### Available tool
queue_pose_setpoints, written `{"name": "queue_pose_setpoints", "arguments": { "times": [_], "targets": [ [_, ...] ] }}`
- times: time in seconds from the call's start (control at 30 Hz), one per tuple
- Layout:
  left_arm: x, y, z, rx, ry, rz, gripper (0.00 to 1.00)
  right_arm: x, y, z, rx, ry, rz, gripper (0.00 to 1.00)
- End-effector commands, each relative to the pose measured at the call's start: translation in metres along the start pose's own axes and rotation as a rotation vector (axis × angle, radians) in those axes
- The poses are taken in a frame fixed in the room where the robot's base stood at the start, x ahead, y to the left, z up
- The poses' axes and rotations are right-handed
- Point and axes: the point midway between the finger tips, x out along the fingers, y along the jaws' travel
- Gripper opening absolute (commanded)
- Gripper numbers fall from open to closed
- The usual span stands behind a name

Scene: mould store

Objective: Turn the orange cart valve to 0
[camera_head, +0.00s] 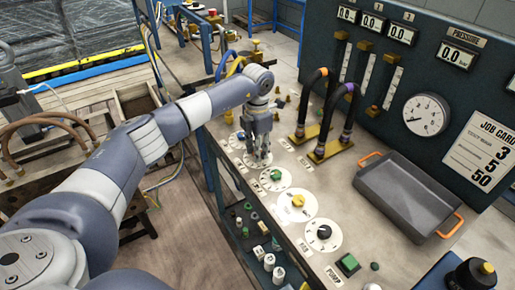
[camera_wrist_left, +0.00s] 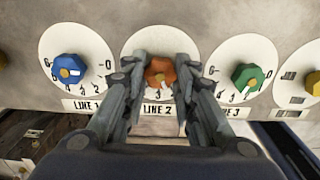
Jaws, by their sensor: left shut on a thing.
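The orange valve knob (camera_wrist_left: 160,72) sits on a white round dial above the "LINE 2" label in the left wrist view. My left gripper (camera_wrist_left: 160,80) has its fingers on both sides of this knob and is shut on it. In the head view my left gripper (camera_head: 259,155) points down onto a dial on the bench, and the orange knob is hidden behind the fingers. The fingers cover much of the dial's scale, and I cannot read the knob's setting. My right gripper is not in view.
A blue knob (camera_wrist_left: 69,69) on LINE 1 and a green knob (camera_wrist_left: 247,77) on LINE 3 stand close on either side. Dark hoses (camera_head: 349,120) rise behind the dials. A grey tray (camera_head: 405,190) with orange handles lies to the right.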

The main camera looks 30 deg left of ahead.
Motion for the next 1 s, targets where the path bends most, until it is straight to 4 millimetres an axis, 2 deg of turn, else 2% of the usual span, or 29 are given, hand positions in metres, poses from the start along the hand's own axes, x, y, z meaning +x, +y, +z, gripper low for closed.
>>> {"name": "queue_pose_setpoints", "arguments": {
  "times": [1.0],
  "targets": [
    [-0.001,-0.001,0.001,-0.924,-0.001,0.001,0.02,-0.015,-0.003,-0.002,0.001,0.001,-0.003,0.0]
  ]
}}
